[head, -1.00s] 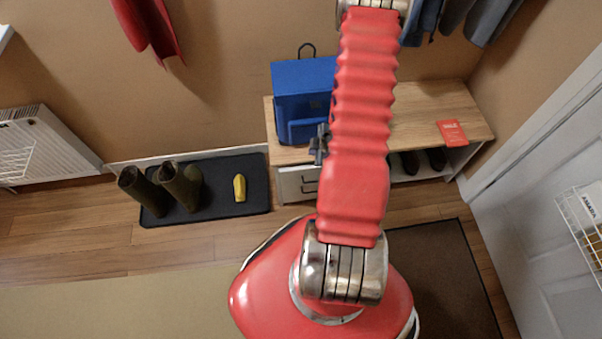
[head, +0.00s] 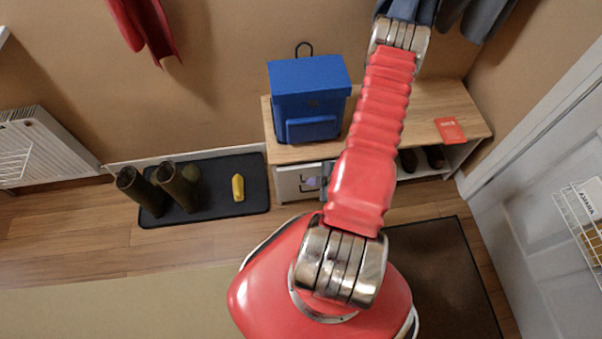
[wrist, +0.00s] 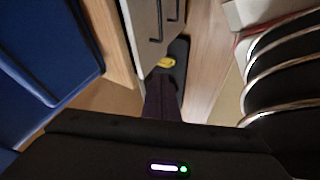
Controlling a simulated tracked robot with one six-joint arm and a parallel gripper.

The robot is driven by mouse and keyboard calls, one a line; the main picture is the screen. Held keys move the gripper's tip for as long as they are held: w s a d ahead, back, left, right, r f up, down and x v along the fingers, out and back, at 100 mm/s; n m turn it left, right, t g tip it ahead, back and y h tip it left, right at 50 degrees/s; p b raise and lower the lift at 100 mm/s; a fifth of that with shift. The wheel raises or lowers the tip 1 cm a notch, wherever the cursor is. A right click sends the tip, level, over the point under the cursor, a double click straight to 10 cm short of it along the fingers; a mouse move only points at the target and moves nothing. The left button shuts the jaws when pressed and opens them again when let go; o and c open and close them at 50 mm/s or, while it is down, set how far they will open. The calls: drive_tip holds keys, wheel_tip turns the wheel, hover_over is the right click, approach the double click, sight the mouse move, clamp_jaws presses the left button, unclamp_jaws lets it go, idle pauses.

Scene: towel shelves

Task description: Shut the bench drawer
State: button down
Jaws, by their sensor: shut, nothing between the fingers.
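The bench (head: 400,135) has a wooden top and a white drawer front (head: 287,183) at its left end, partly behind my gripper (head: 322,180). In the wrist view two dark handles show on the white fronts (wrist: 142,35), one beyond the other. How far either drawer stands out I cannot tell. My gripper also shows in the wrist view (wrist: 164,88) as dark, blurred fingers, shut and empty. It is in front of the bench, close to the drawer fronts. Whether it touches them I cannot tell.
A blue backpack (head: 310,95) stands on the bench top, with a red card (head: 450,130) farther right. Shoes (head: 435,157) sit in the bench's open part. Boots (head: 178,185) and a yellow object (head: 238,187) are on a dark mat (head: 220,200). Open floor lies in front.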

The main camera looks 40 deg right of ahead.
sight(295, 167)
drive_tip(key=shift+f, duration=0.1)
drive_tip(key=shift+w+d+f, duration=0.3)
drive_tip(key=shift+w+f, duration=1)
drive_tip(key=shift+w, duration=0.25)
drive_tip(key=shift+w+d+f, duration=0.3)
drive_tip(key=shift+w+f, duration=1)
drive_tip(key=shift+w, duration=0.25)
drive_tip(key=shift+w+d+f, duration=0.3)
drive_tip(key=shift+w+f, duration=1)
drive_tip(key=shift+w, duration=0.25)
drive_tip(key=shift+w+d, duration=0.85)
drive_tip(key=shift+w, duration=0.3)
drive_tip(key=shift+r, duration=0.1)
